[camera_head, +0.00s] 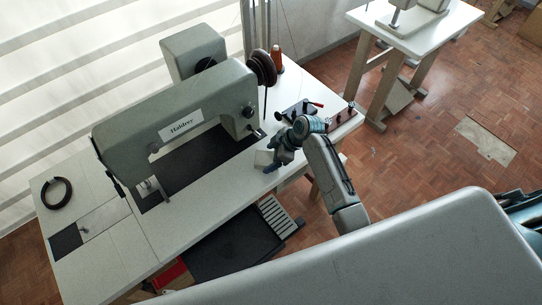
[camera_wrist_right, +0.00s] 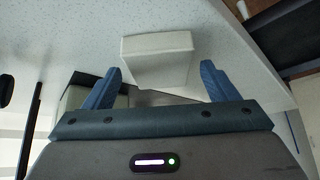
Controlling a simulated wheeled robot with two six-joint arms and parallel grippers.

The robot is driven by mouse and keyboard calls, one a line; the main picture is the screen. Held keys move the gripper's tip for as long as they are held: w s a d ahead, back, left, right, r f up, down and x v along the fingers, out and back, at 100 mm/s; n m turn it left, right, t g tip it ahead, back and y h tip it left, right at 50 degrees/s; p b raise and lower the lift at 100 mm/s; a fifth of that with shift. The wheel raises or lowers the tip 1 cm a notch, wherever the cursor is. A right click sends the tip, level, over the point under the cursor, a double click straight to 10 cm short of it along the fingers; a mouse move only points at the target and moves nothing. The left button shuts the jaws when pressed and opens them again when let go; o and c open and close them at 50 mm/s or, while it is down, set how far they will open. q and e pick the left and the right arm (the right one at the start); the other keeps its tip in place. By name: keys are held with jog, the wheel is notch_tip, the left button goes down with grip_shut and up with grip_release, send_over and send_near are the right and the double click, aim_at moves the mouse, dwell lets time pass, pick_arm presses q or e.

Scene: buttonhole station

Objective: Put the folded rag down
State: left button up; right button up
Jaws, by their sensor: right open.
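The folded rag (camera_head: 262,158) is a small pale, block-like bundle on the white sewing table (camera_head: 120,236), near its front edge. In the right wrist view the rag (camera_wrist_right: 158,58) lies on the speckled white top, between and just beyond my fingertips. My right gripper (camera_head: 274,158) is low over the table beside the rag. In the wrist view the right gripper (camera_wrist_right: 160,73) has its two blue fingers spread, with gaps to the rag. My left gripper is not in view.
A grey-green sewing machine (camera_head: 180,125) stands left of my right gripper. Small tools with a red handle (camera_head: 316,104) and an orange thread cone (camera_head: 277,59) are behind it. A dark ring (camera_head: 56,193) lies at far left. A black tray (camera_head: 235,246) is below the front edge.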

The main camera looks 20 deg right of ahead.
jog(key=b+v, duration=0.2)
jog(key=v, duration=0.9)
jog(key=shift+d+r, duration=0.2)
jog(key=shift+r, duration=0.1)
jog(key=shift+s, duration=0.1)
